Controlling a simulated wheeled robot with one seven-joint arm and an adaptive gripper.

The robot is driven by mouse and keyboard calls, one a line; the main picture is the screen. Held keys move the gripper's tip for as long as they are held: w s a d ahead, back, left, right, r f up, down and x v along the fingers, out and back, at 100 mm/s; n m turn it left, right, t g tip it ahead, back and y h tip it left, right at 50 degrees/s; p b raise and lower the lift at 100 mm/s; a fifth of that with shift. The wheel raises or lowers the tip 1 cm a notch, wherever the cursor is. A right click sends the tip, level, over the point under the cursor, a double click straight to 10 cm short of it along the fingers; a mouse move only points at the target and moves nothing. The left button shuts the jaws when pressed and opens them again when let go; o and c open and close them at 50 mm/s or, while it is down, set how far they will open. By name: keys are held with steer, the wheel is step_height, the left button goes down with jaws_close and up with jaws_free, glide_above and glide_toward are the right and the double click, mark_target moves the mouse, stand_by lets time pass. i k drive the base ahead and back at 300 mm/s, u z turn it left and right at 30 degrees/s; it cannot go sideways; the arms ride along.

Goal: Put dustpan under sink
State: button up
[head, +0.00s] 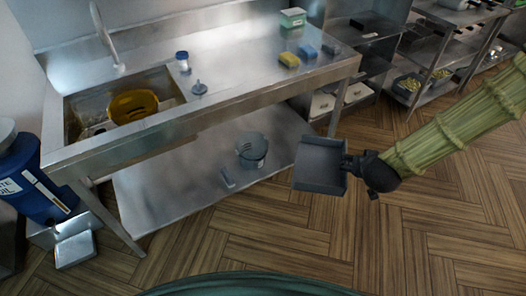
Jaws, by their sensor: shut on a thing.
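The dustpan (318,167) is dark grey with a flat square pan. My gripper (352,168) is shut on it at its right side, and the pan extends to the left. The steel sink (168,88) is set in the left of the bench top and holds a yellow bowl (134,105). Under the sink bench is a low steel shelf (180,195). The fingertips are small and partly hidden against the dustpan.
A bench leg (334,115) stands near the dustpan. A blue bin (35,180) and a metal box (75,248) are at left. The wooden floor (270,240) in front is clear.

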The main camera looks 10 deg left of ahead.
mark_target(183, 184)
steer(key=z, duration=2)
steer(key=k, duration=2.7)
steer(key=u, duration=1.85)
steer(key=i, duration=0.55)
steer(key=u, duration=0.05)
